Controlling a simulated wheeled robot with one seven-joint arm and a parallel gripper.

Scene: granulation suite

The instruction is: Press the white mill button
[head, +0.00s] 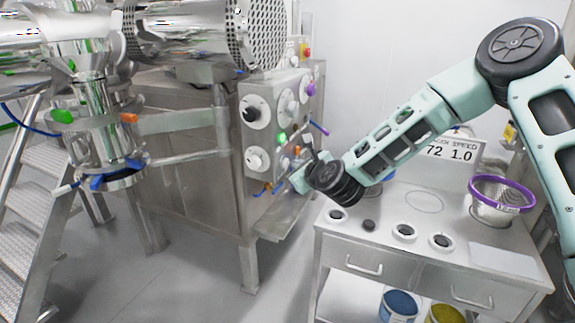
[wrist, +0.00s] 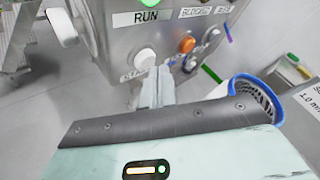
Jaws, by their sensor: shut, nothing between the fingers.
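The steel control panel (head: 268,120) is on the front of the machine. In the wrist view a round white button (wrist: 145,58) sits low on the panel, beside a partly hidden label that starts "STA". In the head view my gripper (head: 298,178) is partly hidden by my wrist.
A green light (wrist: 149,3) above a "RUN" label is lit. An orange button (wrist: 187,45) is right of the white one. A steel cart (head: 330,240) with a purple-rimmed sieve (head: 500,200) stands below my arm. Steps (head: 40,205) are at the left.

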